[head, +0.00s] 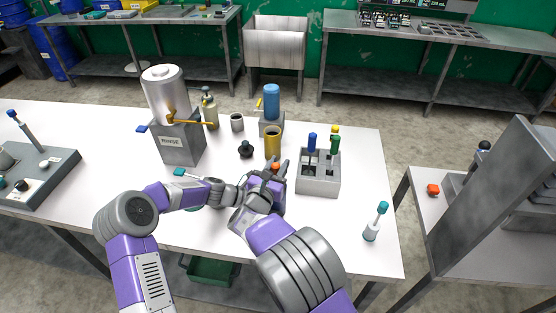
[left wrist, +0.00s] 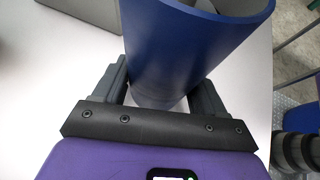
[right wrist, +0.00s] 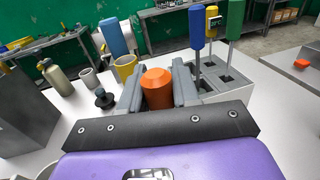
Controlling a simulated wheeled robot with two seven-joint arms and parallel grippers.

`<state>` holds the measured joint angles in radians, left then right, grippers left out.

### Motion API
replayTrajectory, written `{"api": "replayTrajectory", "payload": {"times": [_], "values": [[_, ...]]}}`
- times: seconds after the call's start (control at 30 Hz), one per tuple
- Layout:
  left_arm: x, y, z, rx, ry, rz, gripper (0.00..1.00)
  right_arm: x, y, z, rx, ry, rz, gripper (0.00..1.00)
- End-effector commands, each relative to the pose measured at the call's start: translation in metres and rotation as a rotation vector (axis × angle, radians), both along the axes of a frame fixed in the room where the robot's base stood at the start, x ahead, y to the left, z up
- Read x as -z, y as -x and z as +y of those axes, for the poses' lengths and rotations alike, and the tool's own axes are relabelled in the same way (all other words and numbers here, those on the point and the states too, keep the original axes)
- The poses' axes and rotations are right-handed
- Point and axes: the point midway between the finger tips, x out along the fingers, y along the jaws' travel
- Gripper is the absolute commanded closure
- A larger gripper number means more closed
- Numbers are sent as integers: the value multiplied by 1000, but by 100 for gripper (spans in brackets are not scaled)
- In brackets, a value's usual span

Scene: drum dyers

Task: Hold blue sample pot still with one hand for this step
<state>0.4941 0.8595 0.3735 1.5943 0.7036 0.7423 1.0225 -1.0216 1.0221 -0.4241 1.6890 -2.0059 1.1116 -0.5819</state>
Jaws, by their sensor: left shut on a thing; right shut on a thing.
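The blue sample pot (left wrist: 185,50) fills the upper middle of the left wrist view, large and close, with its open rim at the top. My left gripper (left wrist: 158,92) is shut on it, one finger at each side. A pale thing shows at the pot's mouth, too cropped to name. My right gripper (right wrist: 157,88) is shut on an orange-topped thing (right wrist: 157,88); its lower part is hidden. In the head view the orange top (head: 275,166) shows between the right fingers, beside the grey rack. There my arms hide most of the pot.
A grey rack (head: 318,183) with blue- and green-handled tools stands right of my grippers. Behind are a yellow cup (head: 273,141), a black-knobbed piece (head: 246,149) and the RINSE tank (head: 178,143).

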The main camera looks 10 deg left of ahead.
Motion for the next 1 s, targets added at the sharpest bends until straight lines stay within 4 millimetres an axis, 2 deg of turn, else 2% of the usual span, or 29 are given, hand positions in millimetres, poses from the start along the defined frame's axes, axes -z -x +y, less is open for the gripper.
{"api": "replayTrajectory", "payload": {"times": [0.4,0.9,0.93,1.0], "values": [[0,0,0,0,0,0,51,30,0,0,1,1,0,96],[0,0,0,0,0,0,51,36,0,0,0,-1,0,96],[0,0,0,0,0,0,51,36,0,0,0,0,0,74],[0,0,0,0,0,0,51,36,0,0,0,0,0,85]]}}
